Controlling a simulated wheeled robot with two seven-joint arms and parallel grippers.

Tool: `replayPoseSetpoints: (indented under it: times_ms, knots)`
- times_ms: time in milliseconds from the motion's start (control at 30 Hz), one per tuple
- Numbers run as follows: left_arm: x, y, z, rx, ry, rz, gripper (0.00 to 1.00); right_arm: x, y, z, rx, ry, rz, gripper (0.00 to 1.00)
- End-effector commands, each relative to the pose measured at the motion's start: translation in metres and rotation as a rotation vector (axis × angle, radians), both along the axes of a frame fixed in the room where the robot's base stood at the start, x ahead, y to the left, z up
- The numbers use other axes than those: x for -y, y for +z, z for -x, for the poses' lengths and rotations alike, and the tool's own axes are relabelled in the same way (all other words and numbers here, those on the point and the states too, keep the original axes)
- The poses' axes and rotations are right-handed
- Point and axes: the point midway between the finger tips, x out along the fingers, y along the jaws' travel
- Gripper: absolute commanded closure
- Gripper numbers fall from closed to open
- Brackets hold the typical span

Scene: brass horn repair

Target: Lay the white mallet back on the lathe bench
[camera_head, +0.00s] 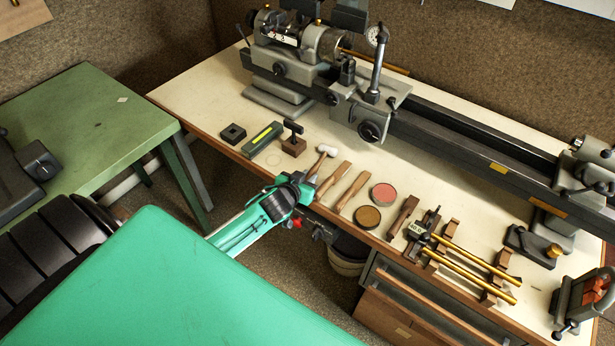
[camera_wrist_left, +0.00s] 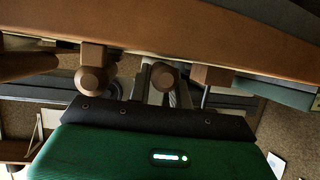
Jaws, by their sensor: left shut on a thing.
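The white mallet (camera_head: 327,150) is at the front edge of the lathe bench (camera_head: 215,115), its white head over the bench top and its handle pointing down toward my left gripper. My left gripper (camera_head: 311,182) is at the bench's front edge and is shut on the mallet's handle. The gripper covers the lower handle. I cannot tell whether the mallet head touches the bench top. In the left wrist view, the bench edge (camera_wrist_left: 180,35) crosses above my green gripper body, with rounded brown ends near the fingers. My right gripper is not in view.
Wooden-handled tools (camera_head: 334,179) lie just right of the mallet, with a red round tin (camera_head: 383,194) and a brown one (camera_head: 367,217) beyond. A small wooden block with a dark top (camera_head: 293,144) stands to the left. The lathe (camera_head: 370,105) runs along the back.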

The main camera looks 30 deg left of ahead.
Motion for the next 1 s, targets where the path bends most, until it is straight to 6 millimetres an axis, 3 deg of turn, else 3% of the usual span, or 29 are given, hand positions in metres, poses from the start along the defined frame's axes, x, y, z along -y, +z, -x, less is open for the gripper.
replayPoseSetpoints:
  times_ms: [100,133,233,667,1000]
  knots:
    - [0.000,-0.003,0.000,0.001,0.000,0.001,1.00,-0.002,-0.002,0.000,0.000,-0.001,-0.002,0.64]
    - [0.000,-0.002,0.000,0.001,0.000,0.000,0.74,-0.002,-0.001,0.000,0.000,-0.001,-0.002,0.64]
    - [0.000,-0.002,0.000,0.001,0.000,0.000,0.54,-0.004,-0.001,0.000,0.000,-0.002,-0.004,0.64]
    - [0.001,-0.001,0.008,-0.001,-0.001,0.001,0.54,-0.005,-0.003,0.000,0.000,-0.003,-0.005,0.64]
    - [0.004,0.021,0.060,0.000,-0.001,0.001,0.54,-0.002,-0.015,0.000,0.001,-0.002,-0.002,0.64]
